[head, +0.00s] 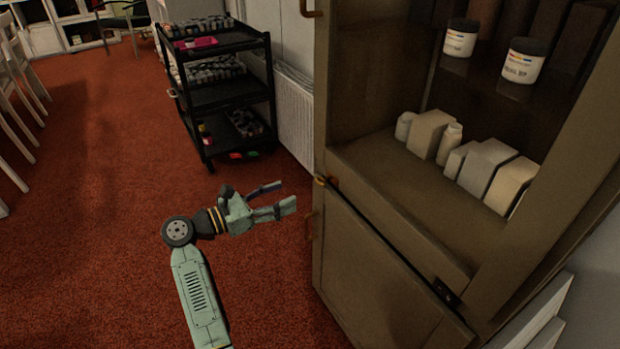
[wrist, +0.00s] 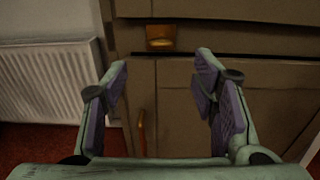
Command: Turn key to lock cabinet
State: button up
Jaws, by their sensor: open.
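The brown cabinet (head: 375,265) stands on the right in the head view and fills the middle and right of the wrist view (wrist: 260,85). A small brass-coloured piece (head: 321,181), perhaps the key or its lock, sits on the cabinet's front edge just above the lower door. It also shows in the wrist view (wrist: 161,42), just beyond and roughly between my fingertips. I cannot make out its turn angle. My gripper (head: 284,196) is open and empty, facing the cabinet a short way in front. In the wrist view, its fingers (wrist: 162,65) are spread wide and touch nothing.
A brass handle (head: 310,226) stands out from the lower door, below the brass piece; it shows low between my fingers (wrist: 142,132). A white radiator (head: 294,115) and black cart (head: 222,95) stand left of the cabinet. Red carpet (head: 100,240) is clear around my arm.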

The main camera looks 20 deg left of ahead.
aim_at(316, 182)
jog(key=shift+p+x, duration=1.15)
jog(key=shift+x, duration=4)
jog(key=shift+d+r, duration=0.1)
jog(key=shift+r, duration=0.05)
jog(key=shift+c, duration=0.2)
jog(key=c, duration=1.1)
